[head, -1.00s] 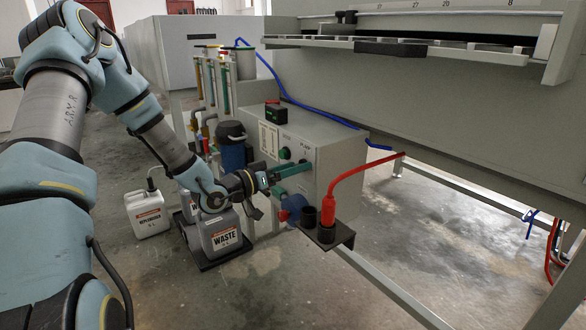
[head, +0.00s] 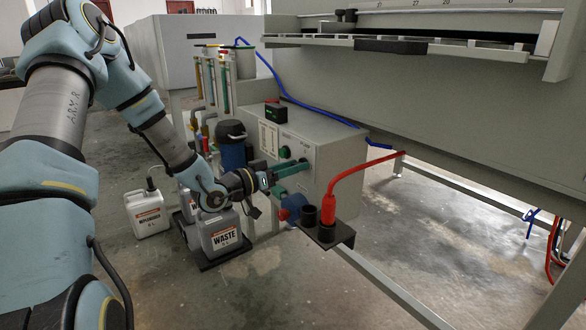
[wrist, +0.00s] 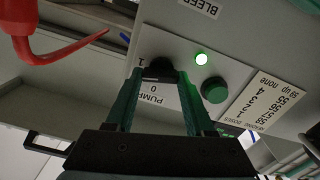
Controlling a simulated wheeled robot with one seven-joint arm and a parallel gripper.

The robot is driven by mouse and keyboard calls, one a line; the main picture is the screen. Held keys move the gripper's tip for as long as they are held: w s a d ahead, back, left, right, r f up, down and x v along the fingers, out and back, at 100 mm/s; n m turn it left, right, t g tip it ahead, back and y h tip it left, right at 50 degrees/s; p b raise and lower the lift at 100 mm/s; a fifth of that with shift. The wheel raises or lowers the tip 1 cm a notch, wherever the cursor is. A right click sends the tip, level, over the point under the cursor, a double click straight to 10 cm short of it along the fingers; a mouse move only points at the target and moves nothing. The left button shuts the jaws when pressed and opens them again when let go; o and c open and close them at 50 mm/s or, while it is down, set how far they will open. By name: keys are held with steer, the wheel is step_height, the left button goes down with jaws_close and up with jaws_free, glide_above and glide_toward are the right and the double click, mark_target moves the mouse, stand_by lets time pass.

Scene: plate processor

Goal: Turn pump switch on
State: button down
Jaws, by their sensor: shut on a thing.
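The pump switch (wrist: 159,68) is a small dark knob on the front of the grey control box (head: 330,140). Labels 1, 0 and PUMP are beside it in the wrist view, which shows the panel upside down. My gripper (wrist: 160,77) has its two green fingers on either side of the knob and is shut on it. In the head view my gripper (head: 308,164) reaches the box front from the left and hides the knob. The fingers cover part of the knob, so its exact pointing is unclear.
A red hose (head: 332,190) bends down in front of the box. Grey waste canisters (head: 221,238) stand below my wrist. A blue valve (head: 293,204) is under the fingers.

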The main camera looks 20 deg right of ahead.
steer(key=m+b, duration=0.1)
steer(key=m, duration=0.2)
steer(key=shift+c, duration=1.3)
jaws_free()
steer(key=s+a+p, duration=0.1)
steer(key=s+a, duration=0.1)
steer(key=a, duration=0.8)
steer(key=shift+a, duration=0.3)
